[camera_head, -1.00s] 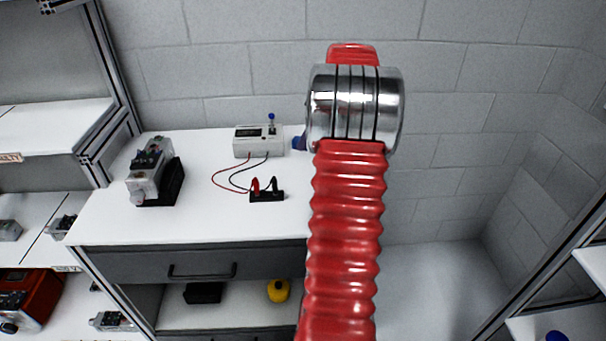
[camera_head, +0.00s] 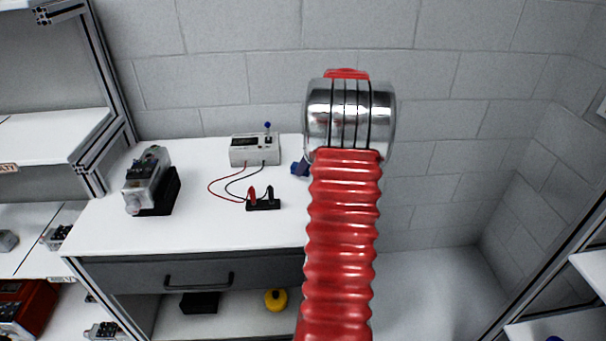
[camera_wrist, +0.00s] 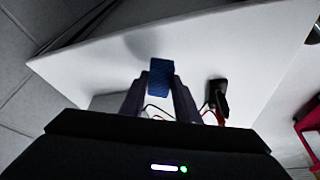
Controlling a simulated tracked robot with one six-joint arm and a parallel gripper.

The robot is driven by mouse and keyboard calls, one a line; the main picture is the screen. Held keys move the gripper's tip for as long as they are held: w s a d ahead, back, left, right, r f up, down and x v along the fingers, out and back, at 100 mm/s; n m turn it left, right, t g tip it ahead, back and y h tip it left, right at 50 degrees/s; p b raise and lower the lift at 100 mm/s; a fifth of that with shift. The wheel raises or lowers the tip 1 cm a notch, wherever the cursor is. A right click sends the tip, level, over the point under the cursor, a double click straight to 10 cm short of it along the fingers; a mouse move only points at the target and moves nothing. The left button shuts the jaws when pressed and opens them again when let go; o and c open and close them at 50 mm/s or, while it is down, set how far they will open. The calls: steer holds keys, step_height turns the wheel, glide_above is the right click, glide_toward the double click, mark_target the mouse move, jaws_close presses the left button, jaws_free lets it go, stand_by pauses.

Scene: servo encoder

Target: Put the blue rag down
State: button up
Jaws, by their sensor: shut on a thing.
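The blue rag (camera_wrist: 160,78) is a small blue block-like bundle held between the fingertips of my gripper (camera_wrist: 160,88) in the wrist view. My gripper is shut on it, above the white tabletop (camera_wrist: 215,60). A soft shadow lies beside the rag, and I cannot tell whether it touches the table. In the head view a bit of blue (camera_head: 299,168) shows at the left of my arm, above the table's right part. My arm hides most of the gripper there.
A grey meter box (camera_head: 254,150) with red and black leads stands at the table's back. The leads run to a black terminal block (camera_head: 263,204). A grey servo unit (camera_head: 150,182) sits at the left. The table's front middle is clear.

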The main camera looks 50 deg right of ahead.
steer(key=shift+f, duration=1.75)
steer(key=o, duration=1.1)
steer(key=shift+f, duration=0.1)
steer(key=v, duration=1.2)
steer(key=shift+w, duration=0.1)
